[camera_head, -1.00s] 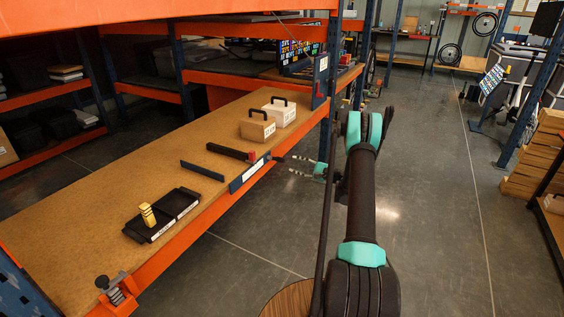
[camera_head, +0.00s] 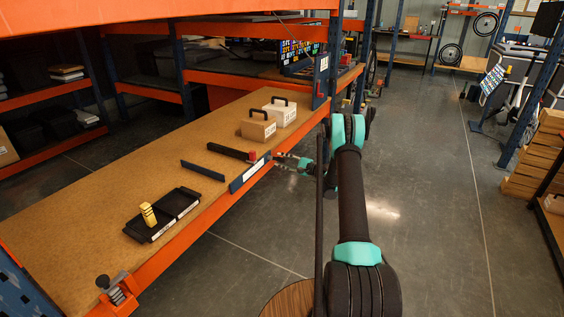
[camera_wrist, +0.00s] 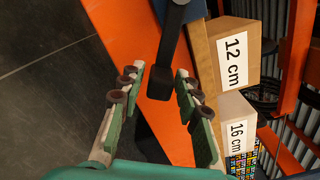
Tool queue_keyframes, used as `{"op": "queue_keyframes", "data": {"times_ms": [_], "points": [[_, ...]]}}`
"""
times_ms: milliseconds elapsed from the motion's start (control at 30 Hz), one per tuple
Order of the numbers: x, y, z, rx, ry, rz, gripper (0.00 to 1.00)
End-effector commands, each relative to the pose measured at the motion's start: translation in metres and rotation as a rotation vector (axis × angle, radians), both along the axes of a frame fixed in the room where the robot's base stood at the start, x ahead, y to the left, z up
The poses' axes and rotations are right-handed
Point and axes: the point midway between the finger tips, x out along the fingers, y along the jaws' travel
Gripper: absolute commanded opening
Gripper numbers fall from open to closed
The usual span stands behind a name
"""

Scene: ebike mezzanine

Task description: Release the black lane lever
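The black lane lever (camera_wrist: 172,45) shows in the wrist view as a dark bar with a blocky end, in front of the orange shelf edge. My gripper (camera_wrist: 158,88) is open, with its green, dark-padded fingers on either side of the lever's end; gaps show on both sides. In the head view my gripper (camera_head: 279,157) is at the shelf's front edge, by the red end of a black bar (camera_head: 228,151). I cannot tell there whether this bar is the lever.
Two boxes, marked 12 cm (camera_wrist: 238,60) and 16 cm (camera_wrist: 238,123), stand close to my gripper. A blue plate with a white label (camera_head: 250,173) is on the shelf edge. A black tray (camera_head: 178,208) holds a yellow piece (camera_head: 148,214). A blue post (camera_head: 325,95) rises behind. The aisle is clear.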

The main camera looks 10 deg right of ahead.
Motion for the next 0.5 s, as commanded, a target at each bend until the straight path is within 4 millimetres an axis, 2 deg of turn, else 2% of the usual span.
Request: {"op": "queue_keyframes", "data": {"times_ms": [33, 233, 500], "points": [[-0.0001, -0.0001, 0.0, 0.0, 0.0, 0.0, 0.23], [-0.0002, -0.0001, 0.0001, 0.0, 0.0, 0.0, 0.0], [-0.0002, -0.0002, 0.0001, 0.0, 0.0, 0.0, 0.0]]}}
